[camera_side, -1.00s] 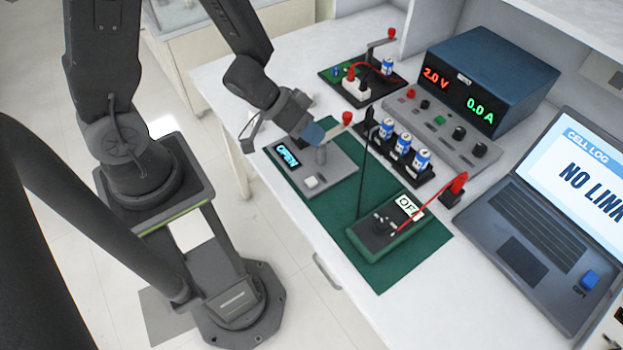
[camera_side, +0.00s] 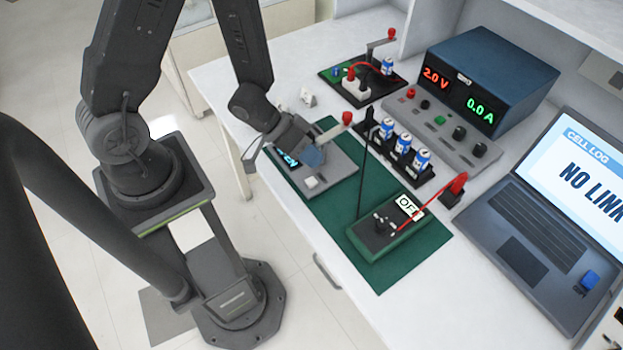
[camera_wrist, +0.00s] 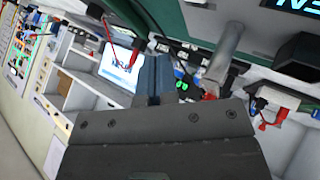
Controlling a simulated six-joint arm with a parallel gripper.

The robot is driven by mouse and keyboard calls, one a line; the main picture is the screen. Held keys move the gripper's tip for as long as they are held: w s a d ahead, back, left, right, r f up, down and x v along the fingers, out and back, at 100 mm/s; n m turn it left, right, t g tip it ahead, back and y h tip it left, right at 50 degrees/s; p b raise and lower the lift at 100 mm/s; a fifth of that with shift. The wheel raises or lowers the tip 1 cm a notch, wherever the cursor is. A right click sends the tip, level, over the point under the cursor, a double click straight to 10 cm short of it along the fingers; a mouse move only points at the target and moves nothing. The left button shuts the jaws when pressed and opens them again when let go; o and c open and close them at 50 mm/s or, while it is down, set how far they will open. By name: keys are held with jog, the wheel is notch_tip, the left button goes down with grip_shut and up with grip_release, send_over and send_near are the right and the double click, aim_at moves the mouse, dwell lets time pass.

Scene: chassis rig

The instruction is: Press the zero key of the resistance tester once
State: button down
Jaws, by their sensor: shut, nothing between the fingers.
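The grey resistance tester (camera_side: 340,172) sits at the far left of the green mat, with a lit display (camera_side: 284,160) at its left end. In the side view my arm hides part of the display. A small white key (camera_side: 311,183) is on the tester's front part. In the wrist view the shut fingers (camera_wrist: 153,80) show at the middle. The tester's display (camera_wrist: 297,6) shows there upside down, cut by the edge.
A post with a red knob (camera_side: 347,118) rises from the tester close to my fingers. A green meter reading OFF (camera_side: 385,236) lies on the mat (camera_side: 330,222). A battery holder (camera_side: 402,158), power supply (camera_side: 490,80) and laptop (camera_side: 520,225) stand to the right.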

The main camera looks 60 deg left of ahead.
aim_at(311, 179)
jog(key=shift+f, duration=2)
dwell(0.5)
jog(key=shift+f, duration=0.4)
jog(key=shift+f, duration=0.45)
dwell(0.6)
jog(key=shift+r, duration=0.9)
jog(key=shift+r, duration=2.5)
